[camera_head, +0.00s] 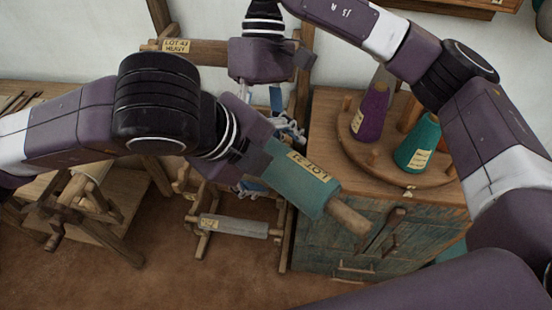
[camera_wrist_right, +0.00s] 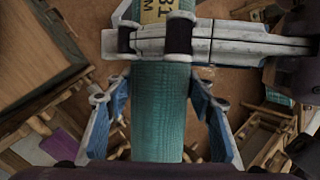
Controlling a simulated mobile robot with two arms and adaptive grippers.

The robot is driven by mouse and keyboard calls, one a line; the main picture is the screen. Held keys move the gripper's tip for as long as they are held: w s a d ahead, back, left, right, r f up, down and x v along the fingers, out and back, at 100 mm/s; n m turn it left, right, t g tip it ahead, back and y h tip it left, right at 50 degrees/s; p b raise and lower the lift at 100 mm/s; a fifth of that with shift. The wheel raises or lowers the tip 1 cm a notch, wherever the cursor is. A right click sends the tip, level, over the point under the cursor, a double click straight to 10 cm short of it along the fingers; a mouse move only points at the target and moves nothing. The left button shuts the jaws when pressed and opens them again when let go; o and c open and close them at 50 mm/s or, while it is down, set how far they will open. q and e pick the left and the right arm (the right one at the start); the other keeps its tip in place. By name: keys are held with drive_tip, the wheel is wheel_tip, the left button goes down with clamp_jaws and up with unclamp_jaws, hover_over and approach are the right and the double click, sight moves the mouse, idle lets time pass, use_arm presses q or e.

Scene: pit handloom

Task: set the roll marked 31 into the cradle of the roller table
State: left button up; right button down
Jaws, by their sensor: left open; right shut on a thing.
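My left gripper (camera_head: 256,160) is open at the roll's upper-left part, by the label. Its pale fingers cross the roll in the right wrist view (camera_wrist_right: 235,45). The far end of the roll is hidden. I cannot tell for certain which frame is the roller table.
A low wooden stand (camera_head: 203,243) below holds a grey labelled roll (camera_head: 234,226). A blue-green cabinet (camera_head: 340,245) at right carries a round tray (camera_head: 352,150) with purple (camera_head: 371,112) and green (camera_head: 417,145) cones. A wooden trestle (camera_head: 95,225) stands left. Brown floor lies open in front.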

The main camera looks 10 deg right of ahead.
use_arm(q)
drive_tip(key=shift+c, duration=0.2)
use_arm(e)
drive_tip(key=shift+r, duration=0.1)
use_arm(q)
drive_tip(key=c, duration=1.8)
drive_tip(key=shift+r, duration=0.1)
drive_tip(key=shift+c, duration=0.2)
use_arm(e)
drive_tip(key=c, duration=0.9)
unclamp_jaws()
drive_tip(key=shift+o, duration=0.2)
